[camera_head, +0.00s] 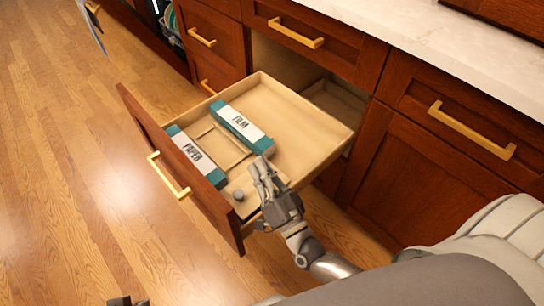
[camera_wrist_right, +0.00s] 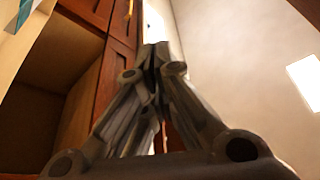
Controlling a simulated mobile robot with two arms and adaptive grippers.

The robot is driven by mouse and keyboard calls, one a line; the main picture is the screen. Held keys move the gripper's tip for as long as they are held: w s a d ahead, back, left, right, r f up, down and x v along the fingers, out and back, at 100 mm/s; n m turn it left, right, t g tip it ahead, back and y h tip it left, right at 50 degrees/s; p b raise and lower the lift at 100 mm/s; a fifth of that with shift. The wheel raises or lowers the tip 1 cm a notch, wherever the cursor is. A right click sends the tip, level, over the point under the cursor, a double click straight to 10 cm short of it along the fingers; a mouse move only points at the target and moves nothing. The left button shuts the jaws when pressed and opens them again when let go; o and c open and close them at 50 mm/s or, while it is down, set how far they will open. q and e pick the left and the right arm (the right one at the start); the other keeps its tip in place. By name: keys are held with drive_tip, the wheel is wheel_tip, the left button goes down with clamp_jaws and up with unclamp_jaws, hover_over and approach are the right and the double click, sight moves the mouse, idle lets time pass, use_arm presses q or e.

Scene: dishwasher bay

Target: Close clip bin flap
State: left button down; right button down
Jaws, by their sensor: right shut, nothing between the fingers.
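An open wooden drawer (camera_head: 318,135) holds the task's parts. A small round grey knob (camera_head: 239,195) shows in its front corner, on or beside a light wooden panel, which may be the clip bin flap; my gripper partly hides this corner, and I cannot tell the flap's angle. My right gripper (camera_head: 262,168) is over this corner, just right of the knob, shut and empty. Its closed fingers (camera_wrist_right: 157,55) also show in the right wrist view. A dark bit at the bottom edge, perhaps my left gripper (camera_head: 127,301), is mostly cut off.
A box marked PAPER (camera_head: 196,156) and a box marked FILM (camera_head: 240,128) lie in the drawer, with a low wooden frame (camera_head: 222,145) between them. The drawer front has a gold handle (camera_head: 169,177). Cabinets and a pale counter (camera_head: 440,45) stand behind; the floor at left is clear.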

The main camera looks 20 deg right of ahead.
sight(248, 205)
drive_tip(key=a+f+n+y, duration=0.1)
drive_tip(key=n, duration=0.1)
drive_tip(key=s+a+f+n+y+b, duration=0.1)
drive_tip(key=a+f+n, duration=0.1)
drive_tip(key=shift+f+n, duration=0.2)
drive_tip(key=shift+n, duration=0.1)
drive_tip(key=shift+s+a+f+n+y+b, duration=0.15)
drive_tip(key=shift+a+f+n+y+b, duration=0.2)
drive_tip(key=shift+n, duration=0.3)
drive_tip(key=shift+s+a+f+n+y+b, duration=0.1)
drive_tip(key=shift+a+f+n+y, duration=0.25)
drive_tip(key=shift+f+n, duration=0.25)
use_arm(q)
drive_tip(key=shift+w+d+f+t, duration=0.2)
drive_tip(key=shift+w+f+t, duration=0.1)
drive_tip(key=shift+w+f, duration=0.35)
use_arm(e)
drive_tip(key=shift+f+n, duration=0.15)
drive_tip(key=shift+n, duration=0.2)
use_arm(q)
drive_tip(key=shift+s, duration=0.1)
